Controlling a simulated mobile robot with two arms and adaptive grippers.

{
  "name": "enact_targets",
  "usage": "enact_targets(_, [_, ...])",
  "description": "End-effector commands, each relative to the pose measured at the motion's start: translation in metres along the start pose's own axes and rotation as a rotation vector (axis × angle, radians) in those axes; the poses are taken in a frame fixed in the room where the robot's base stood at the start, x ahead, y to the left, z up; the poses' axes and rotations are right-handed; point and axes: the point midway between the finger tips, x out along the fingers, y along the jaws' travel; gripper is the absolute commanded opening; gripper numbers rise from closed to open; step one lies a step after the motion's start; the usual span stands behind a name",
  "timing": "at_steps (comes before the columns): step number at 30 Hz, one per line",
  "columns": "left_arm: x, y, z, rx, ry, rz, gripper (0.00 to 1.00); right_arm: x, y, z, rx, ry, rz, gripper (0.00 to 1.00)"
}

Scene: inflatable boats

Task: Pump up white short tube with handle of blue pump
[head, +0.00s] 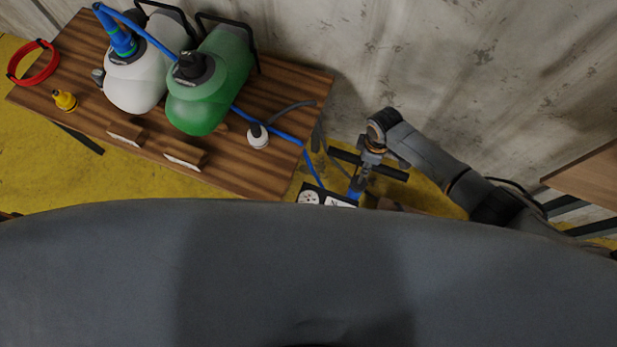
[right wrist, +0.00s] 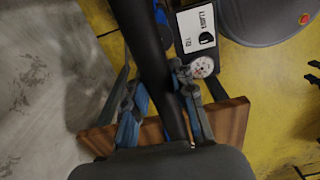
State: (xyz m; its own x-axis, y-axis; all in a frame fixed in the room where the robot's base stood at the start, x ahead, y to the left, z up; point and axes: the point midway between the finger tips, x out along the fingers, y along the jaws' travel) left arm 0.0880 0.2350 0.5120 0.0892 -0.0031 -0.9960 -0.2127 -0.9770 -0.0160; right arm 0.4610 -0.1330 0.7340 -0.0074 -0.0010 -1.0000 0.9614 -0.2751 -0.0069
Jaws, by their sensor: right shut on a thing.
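The white short tube (head: 135,82) lies on the wooden table in the head view. A blue nozzle (head: 122,42) sits on its top end, and a blue hose runs from there across the table towards the blue pump (head: 355,188). The pump stands on the floor right of the table, its lower part hidden by my body. My right gripper (head: 370,150) is shut on the pump's black handle (head: 392,172). In the right wrist view the dark handle (right wrist: 150,50) passes between the two fingers. My left gripper is not in view.
A green tube (head: 210,85) lies beside the white one on the table (head: 290,95). A red ring (head: 33,63), a yellow cap (head: 65,100), wooden blocks (head: 185,154) and a white round fitting (head: 258,137) are also there. A concrete wall stands behind.

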Motion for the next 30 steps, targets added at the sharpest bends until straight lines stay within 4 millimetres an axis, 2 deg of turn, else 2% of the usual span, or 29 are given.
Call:
enact_targets(1, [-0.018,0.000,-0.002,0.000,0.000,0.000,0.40,-0.022,0.005,-0.002,0.002,0.005,0.009,0.00])
enact_targets(16, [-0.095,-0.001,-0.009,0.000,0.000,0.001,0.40,-0.103,0.006,-0.002,0.003,0.007,0.013,0.00])
enact_targets(21, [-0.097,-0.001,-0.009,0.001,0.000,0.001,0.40,-0.119,0.007,-0.002,0.003,0.007,0.014,0.00])
enact_targets(30, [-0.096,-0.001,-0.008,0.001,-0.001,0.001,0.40,-0.120,0.007,-0.001,0.004,0.007,0.014,0.00])
